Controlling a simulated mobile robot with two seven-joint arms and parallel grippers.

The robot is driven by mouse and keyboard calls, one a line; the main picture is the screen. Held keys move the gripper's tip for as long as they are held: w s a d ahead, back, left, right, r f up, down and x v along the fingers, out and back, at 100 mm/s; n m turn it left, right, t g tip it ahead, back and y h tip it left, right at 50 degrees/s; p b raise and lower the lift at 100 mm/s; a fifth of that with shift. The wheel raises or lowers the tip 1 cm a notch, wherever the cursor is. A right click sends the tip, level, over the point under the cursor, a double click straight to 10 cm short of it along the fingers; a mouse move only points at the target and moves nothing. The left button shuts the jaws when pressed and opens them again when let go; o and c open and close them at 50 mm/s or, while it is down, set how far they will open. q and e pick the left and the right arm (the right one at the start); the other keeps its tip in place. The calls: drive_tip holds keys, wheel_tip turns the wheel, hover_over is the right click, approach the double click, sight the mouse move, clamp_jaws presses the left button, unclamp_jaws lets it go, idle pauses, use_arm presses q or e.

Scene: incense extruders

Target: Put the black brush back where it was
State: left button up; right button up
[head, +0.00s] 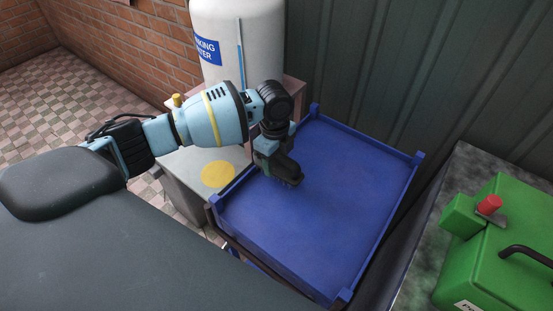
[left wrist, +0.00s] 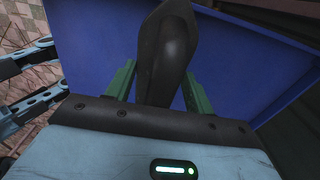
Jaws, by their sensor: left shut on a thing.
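The black brush (head: 286,169) is in my left gripper (head: 268,158), low over the near-left part of a blue tray (head: 345,185). In the left wrist view the dark brush (left wrist: 165,55) stands between the two green fingers of my left gripper (left wrist: 158,88), with the blue tray (left wrist: 250,60) behind it. The gripper is shut on the brush. I cannot tell whether the brush touches the tray floor. My right gripper is not in view.
The rest of the tray floor is bare, with raised blue corner posts. A yellow disc (head: 217,174) lies on a pale table to the left. A white water tank (head: 240,40) stands behind. A green machine (head: 510,250) with a red knob stands at right.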

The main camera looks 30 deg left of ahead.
use_arm(q)
drive_tip(key=shift+f, duration=0.4)
drive_tip(key=shift+f, duration=0.15)
drive_tip(key=o, duration=0.9)
drive_tip(key=shift+o, duration=0.2)
wheel_tip(320, 180, up, 13)
drive_tip(key=shift+a+r+p, duration=0.1)
drive_tip(key=shift+a+p, duration=0.05)
drive_tip(key=shift+p, duration=0.35)
